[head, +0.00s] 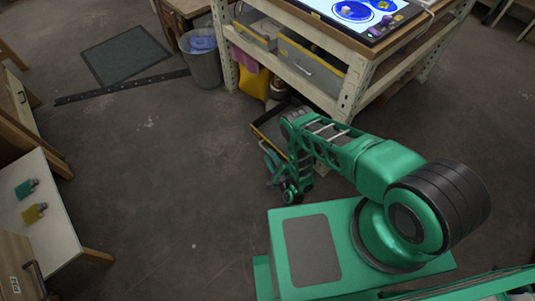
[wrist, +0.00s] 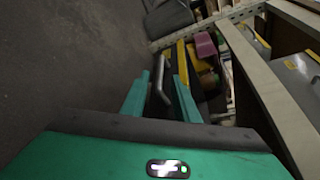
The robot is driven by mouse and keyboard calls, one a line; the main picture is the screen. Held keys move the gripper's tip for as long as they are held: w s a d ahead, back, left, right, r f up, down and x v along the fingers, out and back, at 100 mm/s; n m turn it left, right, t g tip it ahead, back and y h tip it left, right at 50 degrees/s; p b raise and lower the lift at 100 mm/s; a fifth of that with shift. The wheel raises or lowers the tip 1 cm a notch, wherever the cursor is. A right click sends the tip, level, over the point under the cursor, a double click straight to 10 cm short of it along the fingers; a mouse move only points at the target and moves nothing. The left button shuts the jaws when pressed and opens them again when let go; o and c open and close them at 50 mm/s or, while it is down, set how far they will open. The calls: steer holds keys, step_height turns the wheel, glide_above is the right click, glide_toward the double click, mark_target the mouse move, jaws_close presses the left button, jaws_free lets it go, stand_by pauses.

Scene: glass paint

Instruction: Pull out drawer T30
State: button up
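A low dark drawer with a yellow-edged front (head: 262,137) stands out from under the workbench in the head view. No label on it is readable, so I cannot confirm that it is T30. Its yellow edge also shows in the wrist view (wrist: 182,62). A grey bar handle (wrist: 159,80) is on the outer side of its front. My gripper (wrist: 161,88) is at this handle, with its two green fingers apart and the handle between them. Clear gaps show beside the handle, and I see no firm grip. In the head view my gripper (head: 270,161) is beside the drawer front, partly hidden by my arm.
The workbench (head: 352,85) has a grey drawer (head: 312,66) higher up. A grey bin (head: 203,62) and a yellow container (head: 254,88) stand nearby. A cabinet drawer with a small label (head: 14,284) is at the lower left. The floor left of my gripper is clear.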

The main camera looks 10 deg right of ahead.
steer(key=v, duration=0.6)
steer(key=shift+s, duration=0.3)
